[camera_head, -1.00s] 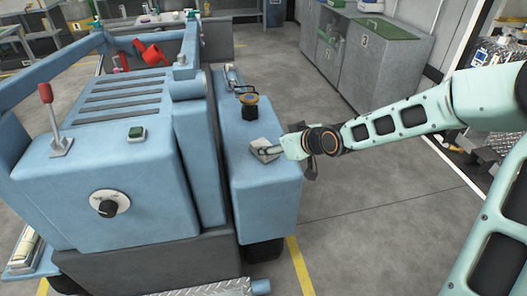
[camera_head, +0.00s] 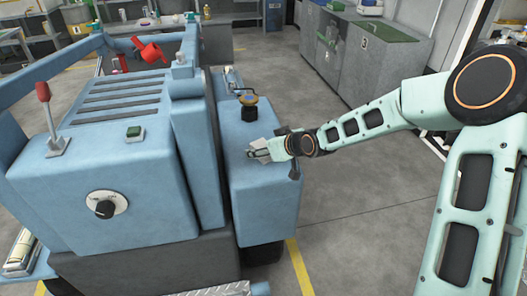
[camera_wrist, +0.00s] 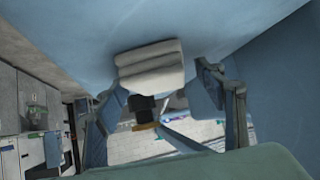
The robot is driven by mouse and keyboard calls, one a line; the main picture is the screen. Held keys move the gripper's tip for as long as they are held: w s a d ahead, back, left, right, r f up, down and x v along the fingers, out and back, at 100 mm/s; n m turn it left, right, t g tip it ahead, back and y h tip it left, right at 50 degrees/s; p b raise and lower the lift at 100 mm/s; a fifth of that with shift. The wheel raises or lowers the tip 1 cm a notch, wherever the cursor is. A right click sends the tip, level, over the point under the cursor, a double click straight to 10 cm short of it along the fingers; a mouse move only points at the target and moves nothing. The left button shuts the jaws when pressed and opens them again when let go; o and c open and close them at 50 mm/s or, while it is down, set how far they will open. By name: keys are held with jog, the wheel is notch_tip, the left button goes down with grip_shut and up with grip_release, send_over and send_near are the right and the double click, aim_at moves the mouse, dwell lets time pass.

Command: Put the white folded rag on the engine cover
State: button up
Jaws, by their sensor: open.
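The white folded rag (camera_wrist: 150,68) lies on the blue side box (camera_head: 262,205) of the machine. In the head view the rag (camera_head: 259,145) shows in part at my gripper's tip. My gripper (camera_wrist: 158,92) is open, with one finger to each side of the rag in the wrist view; contact cannot be told. In the head view my gripper (camera_head: 272,149) is low over the right part of the side box top. The slatted blue top (camera_head: 122,97), which looks like the engine cover, is left of the side box and is bare along its slats.
A yellow-and-black cap (camera_head: 248,98) stands on the side box beyond the rag. A red-knobbed lever (camera_head: 50,120) and blue rails stand at the left. Grey cabinets (camera_head: 375,60) are at the back right.

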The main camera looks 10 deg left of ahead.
jog(key=c, duration=1.3)
jog(key=shift+r, duration=0.1)
jog(key=shift+c, duration=0.2)
